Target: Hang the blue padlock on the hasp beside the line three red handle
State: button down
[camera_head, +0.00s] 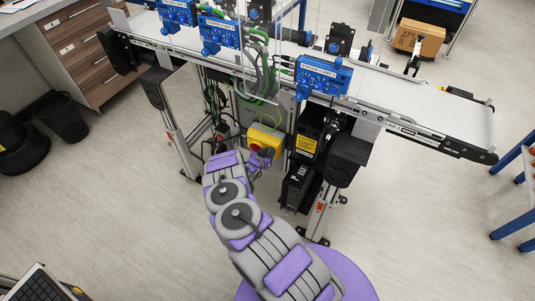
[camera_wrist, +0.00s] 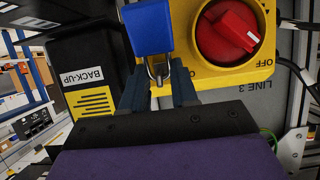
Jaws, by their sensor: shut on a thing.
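The blue padlock (camera_wrist: 148,28) is at the top of the wrist view, with its metal shackle (camera_wrist: 158,72) toward me between my gripper's dark fingers. My gripper (camera_wrist: 160,78) is shut on the padlock. The line three red handle (camera_wrist: 230,32) is a round red knob on a yellow plate, just right of the padlock, with OFF and LINE 3 lettering nearby. I cannot make out the hasp clearly; the padlock and fingers cover part of the plate's left side. In the head view my gripper (camera_head: 262,158) is at the yellow switch box (camera_head: 270,134), and the padlock is too small to tell.
A black box labelled BACK-UP (camera_wrist: 85,75) stands close left of my gripper. The conveyor (camera_head: 400,92) runs above, with blue station units (camera_head: 323,76). Green hoses and cables hang behind the switch box.

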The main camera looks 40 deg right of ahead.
jog(key=shift+s+a, duration=0.1)
jog(key=shift+a, duration=0.5)
jog(key=c, duration=1.3)
grip_release()
jog(key=shift+d, duration=0.1)
jog(key=o, duration=0.5)
jog(key=shift+d+f, duration=0.1)
jog(key=shift+d, duration=0.2)
jog(key=shift+a, duration=0.1)
jog(key=shift+a, duration=0.15)
jog(key=p+v, duration=0.4)
jog(key=v, duration=1.3)
jog(key=shift+a, duration=0.25)
